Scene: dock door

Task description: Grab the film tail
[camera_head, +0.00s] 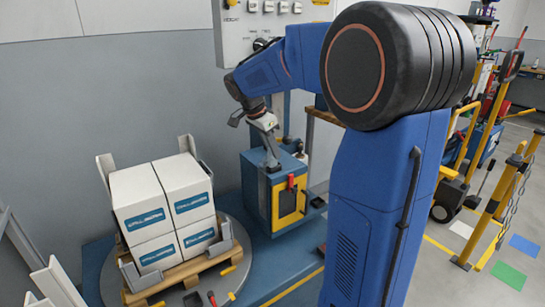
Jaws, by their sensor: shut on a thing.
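My gripper (271,160) points down over the blue wrapper carriage (257,195), which has a yellow-framed dark window at the front. The jaws are shut on the film tail at the top of the carriage. The tail itself is too small and too pale to make out clearly. The pallet load (160,203) of white boxes with blue labels stands to the left of the gripper, apart from it.
The boxes sit on a wooden pallet (190,268) on a round grey turntable (246,262), with grey upright plates around them. A control panel (235,42) is on the back wall. Yellow barriers (500,200) and a hand truck stand at the right.

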